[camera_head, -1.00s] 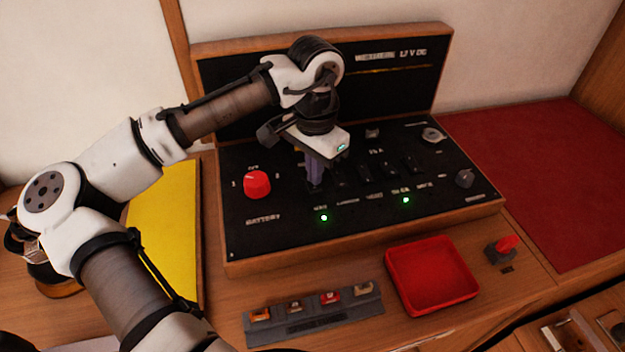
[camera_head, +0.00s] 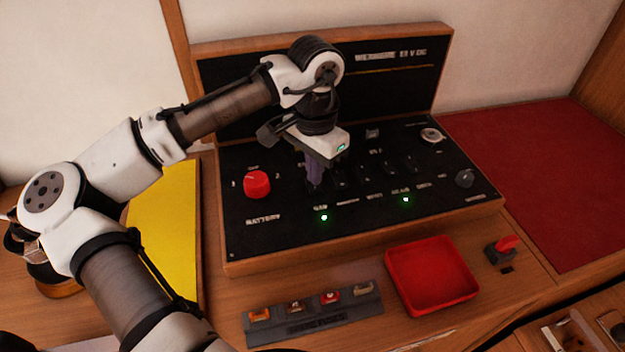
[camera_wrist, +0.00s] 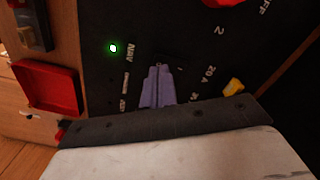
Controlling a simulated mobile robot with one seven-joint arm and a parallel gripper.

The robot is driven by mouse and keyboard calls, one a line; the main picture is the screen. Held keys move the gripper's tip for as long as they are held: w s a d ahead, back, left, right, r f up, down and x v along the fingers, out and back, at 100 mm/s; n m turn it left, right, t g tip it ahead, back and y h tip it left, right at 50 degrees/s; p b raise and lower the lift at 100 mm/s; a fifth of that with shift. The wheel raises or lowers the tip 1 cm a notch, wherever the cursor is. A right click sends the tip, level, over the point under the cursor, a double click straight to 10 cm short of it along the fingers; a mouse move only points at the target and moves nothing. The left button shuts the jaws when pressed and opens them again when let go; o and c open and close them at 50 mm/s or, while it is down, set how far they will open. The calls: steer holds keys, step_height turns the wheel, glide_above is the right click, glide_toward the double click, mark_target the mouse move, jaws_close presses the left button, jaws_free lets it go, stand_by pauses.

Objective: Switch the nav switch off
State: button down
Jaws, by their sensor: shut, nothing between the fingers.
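The black switch panel (camera_head: 270,235) lies in a wooden frame on the bench. My gripper (camera_head: 315,185) points down at the left end of its switch row, fingers together and empty. In the wrist view, my gripper (camera_wrist: 158,67) shows as purple-grey closed fingers close to the panel, beside the NAV label (camera_wrist: 131,53). The nav switch itself is hidden by the fingers, so its position and any contact cannot be told. The nav light (camera_head: 324,217) is lit green; this light also shows in the wrist view (camera_wrist: 113,47).
More black switches (camera_head: 387,168) sit right of my gripper, with a second green light (camera_head: 405,199). A red battery knob (camera_head: 257,184) stands to the left. A red tray (camera_head: 394,285) and a fuse strip (camera_head: 318,318) lie in front. An upright back panel (camera_head: 395,85) stands behind.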

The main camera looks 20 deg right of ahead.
steer(key=shift+f+b, duration=0.45)
steer(key=shift+f, duration=0.55)
stand_by(0.5)
steer(key=shift+r, duration=0.2)
step_height(320, 180, up, 7)
steer(key=p, duration=0.7)
steer(key=shift+f, duration=0.1)
steer(key=shift+f, duration=0.1)
